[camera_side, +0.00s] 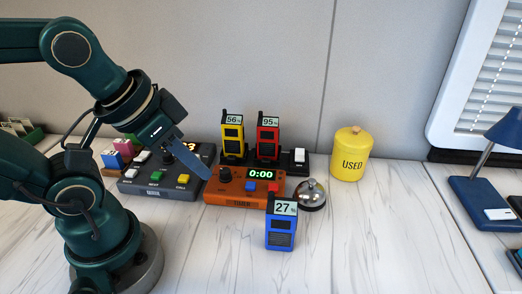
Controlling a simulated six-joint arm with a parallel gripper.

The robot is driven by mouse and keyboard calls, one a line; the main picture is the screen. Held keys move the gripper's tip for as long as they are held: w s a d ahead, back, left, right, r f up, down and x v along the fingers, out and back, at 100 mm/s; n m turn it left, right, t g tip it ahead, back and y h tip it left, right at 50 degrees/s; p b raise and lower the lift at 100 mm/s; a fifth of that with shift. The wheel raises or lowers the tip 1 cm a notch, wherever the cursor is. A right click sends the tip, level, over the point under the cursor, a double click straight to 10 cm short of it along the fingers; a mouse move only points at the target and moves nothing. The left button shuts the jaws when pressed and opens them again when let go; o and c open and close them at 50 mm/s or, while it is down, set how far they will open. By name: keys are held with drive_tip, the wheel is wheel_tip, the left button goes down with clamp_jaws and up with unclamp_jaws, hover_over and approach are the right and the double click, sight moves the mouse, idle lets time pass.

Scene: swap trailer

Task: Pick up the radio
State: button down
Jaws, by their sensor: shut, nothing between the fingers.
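Three radios with small percentage screens show in the side view. A blue radio (281,232) reading 27 stands upright at the front, in front of the orange timer box. A yellow radio (232,141) reading 56 and a red radio (268,140) reading 95 stand upright on a dark base (292,168) at the back. My gripper (207,174) is shut and empty. Its blue fingers point down and right, beside the left end of the timer, apart from all three radios as far as I can tell.
The orange timer (215,190) reads 0:00. A grey button box (158,188) lies left of it, a silver bell (311,194) right of it. A yellow USED canister (351,155) stands at the back. A blue lamp (489,160) stands far right.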

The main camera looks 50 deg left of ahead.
idle(0.4)
unclamp_jaws()
